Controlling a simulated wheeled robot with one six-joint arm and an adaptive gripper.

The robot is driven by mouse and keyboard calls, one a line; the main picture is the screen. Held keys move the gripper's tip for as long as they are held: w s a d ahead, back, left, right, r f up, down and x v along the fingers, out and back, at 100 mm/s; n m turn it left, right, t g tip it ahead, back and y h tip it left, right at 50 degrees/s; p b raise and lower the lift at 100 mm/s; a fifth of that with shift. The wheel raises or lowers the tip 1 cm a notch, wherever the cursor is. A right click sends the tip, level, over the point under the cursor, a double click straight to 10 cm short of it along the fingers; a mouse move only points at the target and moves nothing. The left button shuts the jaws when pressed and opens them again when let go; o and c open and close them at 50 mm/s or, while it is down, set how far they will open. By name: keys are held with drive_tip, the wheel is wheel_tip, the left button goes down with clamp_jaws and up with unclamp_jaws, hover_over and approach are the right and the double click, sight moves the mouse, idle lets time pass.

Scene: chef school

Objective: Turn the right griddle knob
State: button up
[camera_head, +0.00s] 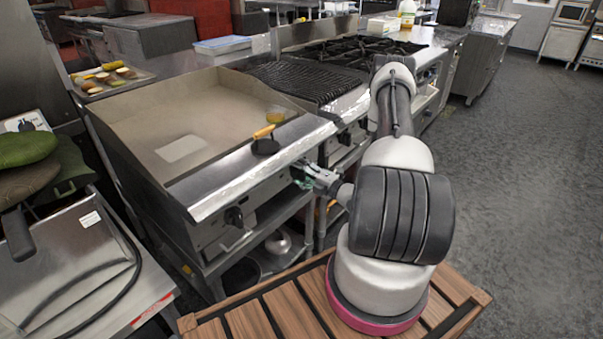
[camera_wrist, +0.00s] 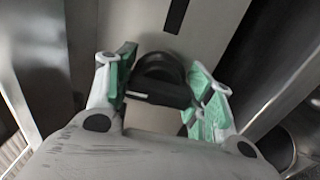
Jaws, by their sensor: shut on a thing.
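The griddle (camera_head: 215,115) is a wide steel unit with a flat plate and a sloped front edge. Its left knob (camera_head: 234,217) is black and stands clear on the front panel. My gripper (camera_head: 305,175) is at the right end of that panel and hides the right knob in the head view. In the wrist view the black right knob (camera_wrist: 160,82) sits between the green-padded fingers of my gripper (camera_wrist: 162,72), which is shut on it. The bar of the knob lies nearly level in that picture, slightly tilted.
A press with a wooden handle (camera_head: 265,140) lies on the griddle's right front edge. The range with black grates (camera_head: 355,50) adjoins on the right. A steel pot (camera_head: 279,241) stands on the shelf below. Open floor (camera_head: 510,170) lies to the right.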

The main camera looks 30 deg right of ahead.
idle(0.4)
drive_tip(key=o, duration=1)
drive_tip(key=shift+o, duration=0.2)
drive_tip(key=shift+s+d, duration=0.1)
drive_tip(key=v, duration=1.1)
drive_tip(key=shift+s, duration=0.4)
drive_tip(key=shift+d, duration=0.1)
